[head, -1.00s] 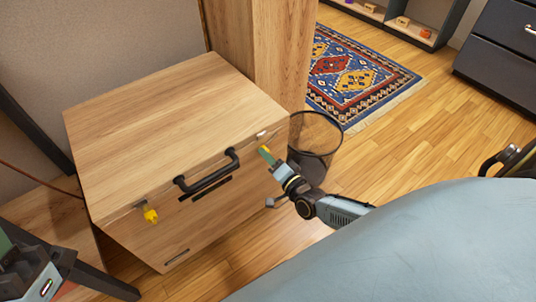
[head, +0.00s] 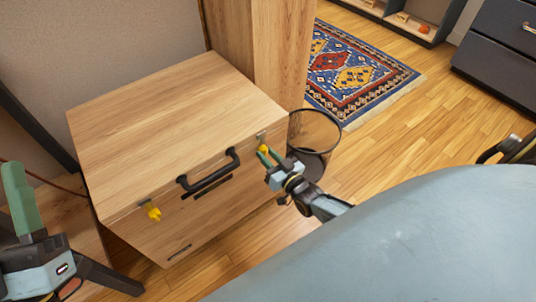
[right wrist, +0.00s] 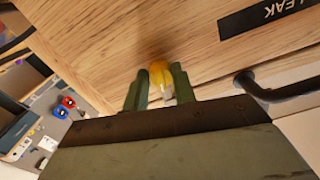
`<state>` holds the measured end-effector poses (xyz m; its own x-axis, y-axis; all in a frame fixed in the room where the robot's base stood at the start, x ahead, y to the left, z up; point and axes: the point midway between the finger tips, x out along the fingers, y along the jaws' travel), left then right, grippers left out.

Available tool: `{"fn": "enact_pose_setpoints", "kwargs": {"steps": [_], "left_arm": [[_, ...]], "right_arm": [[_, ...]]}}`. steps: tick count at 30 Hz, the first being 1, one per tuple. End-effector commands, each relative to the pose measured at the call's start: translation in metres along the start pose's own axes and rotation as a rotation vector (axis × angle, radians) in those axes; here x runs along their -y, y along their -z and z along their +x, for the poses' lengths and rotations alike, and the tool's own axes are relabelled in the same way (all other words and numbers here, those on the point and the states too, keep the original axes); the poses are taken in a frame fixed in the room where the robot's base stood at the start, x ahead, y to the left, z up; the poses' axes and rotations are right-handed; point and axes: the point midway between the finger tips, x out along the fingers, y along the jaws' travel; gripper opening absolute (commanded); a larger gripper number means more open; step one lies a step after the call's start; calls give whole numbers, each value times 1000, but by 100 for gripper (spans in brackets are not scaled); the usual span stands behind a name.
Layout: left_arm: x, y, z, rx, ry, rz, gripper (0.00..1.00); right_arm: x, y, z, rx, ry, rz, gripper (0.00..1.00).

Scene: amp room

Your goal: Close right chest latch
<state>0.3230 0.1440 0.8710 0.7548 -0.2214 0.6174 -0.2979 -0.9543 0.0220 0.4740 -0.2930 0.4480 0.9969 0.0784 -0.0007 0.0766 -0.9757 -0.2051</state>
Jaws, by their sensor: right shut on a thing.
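The wooden chest (head: 165,125) stands with its lid down. Its right latch (head: 263,149) is yellow, with a metal plate above it on the front edge near the right corner. My right gripper (head: 268,156) is at this latch, its green fingers on either side. In the right wrist view the yellow latch (right wrist: 158,75) sits between the two fingertips (right wrist: 156,82), shut on it. The left latch (head: 152,211), also yellow, hangs at the front's left end. My left gripper (head: 22,205) is at the left edge, away from the chest; only one finger shows clearly.
A black handle (head: 208,170) sticks out from the chest front between the latches. A black mesh bin (head: 316,135) stands close to the chest's right side, behind my right gripper. A patterned rug (head: 355,75) and dark drawers (head: 500,55) lie farther right. Open wooden floor is between.

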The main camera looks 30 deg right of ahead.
Motion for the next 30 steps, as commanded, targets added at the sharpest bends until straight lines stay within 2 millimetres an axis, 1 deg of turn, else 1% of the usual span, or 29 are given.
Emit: {"fn": "enact_pose_setpoints", "kwargs": {"steps": [6,12,29,30], "left_arm": [[0,-3,1,33,1,0,49],[0,-5,1,51,1,0,49],[0,-6,1,58,2,0,49],[0,-6,1,59,2,0,49]], "right_arm": [[-1,0,-1,1,-1,-126,4],[-1,0,0,0,-1,-195,4],[-1,0,0,0,0,-224,4],[-1,0,0,0,0,-224,29]]}}
